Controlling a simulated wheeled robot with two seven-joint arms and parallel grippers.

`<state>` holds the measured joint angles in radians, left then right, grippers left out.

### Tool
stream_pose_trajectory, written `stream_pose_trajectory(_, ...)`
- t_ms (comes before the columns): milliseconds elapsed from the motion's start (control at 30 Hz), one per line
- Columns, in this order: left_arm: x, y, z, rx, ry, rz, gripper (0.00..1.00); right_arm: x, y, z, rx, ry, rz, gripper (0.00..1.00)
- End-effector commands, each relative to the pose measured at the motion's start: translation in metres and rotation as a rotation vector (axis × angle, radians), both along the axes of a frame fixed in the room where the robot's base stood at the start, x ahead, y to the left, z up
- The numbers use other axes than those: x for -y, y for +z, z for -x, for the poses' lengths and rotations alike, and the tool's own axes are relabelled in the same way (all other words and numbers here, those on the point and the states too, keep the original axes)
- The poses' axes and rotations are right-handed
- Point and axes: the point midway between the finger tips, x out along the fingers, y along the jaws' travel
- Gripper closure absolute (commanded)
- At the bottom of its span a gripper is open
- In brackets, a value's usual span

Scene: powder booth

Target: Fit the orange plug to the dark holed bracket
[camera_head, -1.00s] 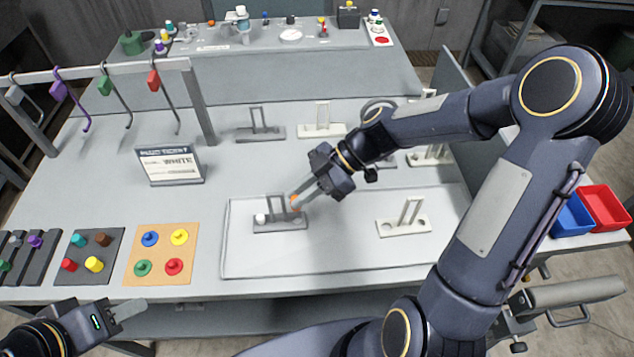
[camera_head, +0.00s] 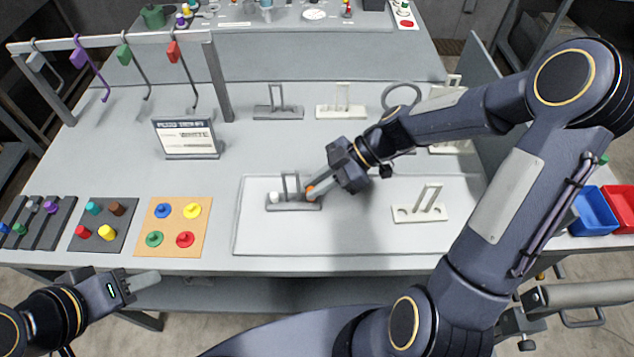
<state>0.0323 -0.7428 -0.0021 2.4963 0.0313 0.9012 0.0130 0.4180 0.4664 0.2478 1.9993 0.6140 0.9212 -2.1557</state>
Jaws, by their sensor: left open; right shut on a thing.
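The dark holed bracket (camera_head: 287,207) lies on the white mat, its upright loop standing at the middle. A white plug (camera_head: 274,197) sits at its left end. My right gripper (camera_head: 314,188) is shut on the orange plug (camera_head: 310,190) and holds it at the bracket's right end. The fingers and plug hide the hole there, so I cannot tell whether the plug is in it or just above it. My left gripper (camera_head: 141,282) is open and empty, low at the left, in front of the table's edge.
A pale holed bracket (camera_head: 419,213) lies on the mat (camera_head: 350,236) to the right. Plug boards (camera_head: 173,238) stand at the left, with a sign (camera_head: 187,138) and a hook rail (camera_head: 120,42) behind. More brackets (camera_head: 278,112) stand at the back. Blue (camera_head: 594,212) and red bins are far right.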

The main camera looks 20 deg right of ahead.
Motion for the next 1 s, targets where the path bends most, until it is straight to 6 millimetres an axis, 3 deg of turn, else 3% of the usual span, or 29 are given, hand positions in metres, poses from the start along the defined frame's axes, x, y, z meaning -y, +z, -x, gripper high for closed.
stream_pose_trajectory(1000, 0.000, -0.012, 0.000, 0.000, 0.000, 0.000, 0.59, 0.001, -0.003, -0.001, 0.001, -0.001, 0.001, 1.00)
